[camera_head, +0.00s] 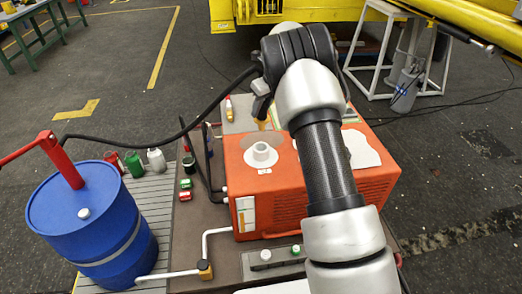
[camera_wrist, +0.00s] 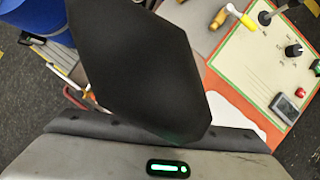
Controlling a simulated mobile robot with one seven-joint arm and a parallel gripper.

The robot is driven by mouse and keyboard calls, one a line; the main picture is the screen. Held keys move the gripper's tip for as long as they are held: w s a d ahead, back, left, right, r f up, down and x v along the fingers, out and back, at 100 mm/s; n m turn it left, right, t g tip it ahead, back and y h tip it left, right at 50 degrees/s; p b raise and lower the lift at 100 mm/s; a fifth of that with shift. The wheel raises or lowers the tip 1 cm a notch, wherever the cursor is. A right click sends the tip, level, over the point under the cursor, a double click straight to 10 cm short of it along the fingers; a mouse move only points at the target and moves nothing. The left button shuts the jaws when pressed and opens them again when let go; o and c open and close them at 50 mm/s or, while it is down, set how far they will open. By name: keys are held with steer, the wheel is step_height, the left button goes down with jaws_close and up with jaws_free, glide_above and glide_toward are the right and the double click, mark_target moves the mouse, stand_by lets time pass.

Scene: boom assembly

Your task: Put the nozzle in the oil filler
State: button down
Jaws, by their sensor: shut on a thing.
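The oil filler is a white flanged neck (camera_head: 261,155) standing upright on top of the orange machine (camera_head: 275,205). My gripper (camera_head: 262,92) is above and behind it in the head view, mostly hidden by my own wrist. It is shut on the nozzle, a large black body (camera_wrist: 145,70) filling the middle of the wrist view. A black hose (camera_head: 205,110) runs from the gripper to the drum. A small yellowish piece shows below the gripper in the head view; I cannot tell if it is the nozzle's tip. The filler does not show clearly in the wrist view.
A blue drum (camera_head: 95,225) with a red pump handle (camera_head: 62,160) stands left. Small containers, including a white bottle (camera_head: 156,160), stand between drum and machine.

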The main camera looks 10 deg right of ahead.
mark_target(261, 130)
steer(key=shift+w, duration=0.25)
steer(key=shift+m, duration=0.3)
step_height(261, 130, down, 9)
steer(key=shift+f+b, duration=0.2)
steer(key=shift+b, duration=0.1)
steer(key=shift+f, duration=0.55)
steer(key=c, duration=0.9)
jaws_free()
steer(key=shift+f, duration=0.1)
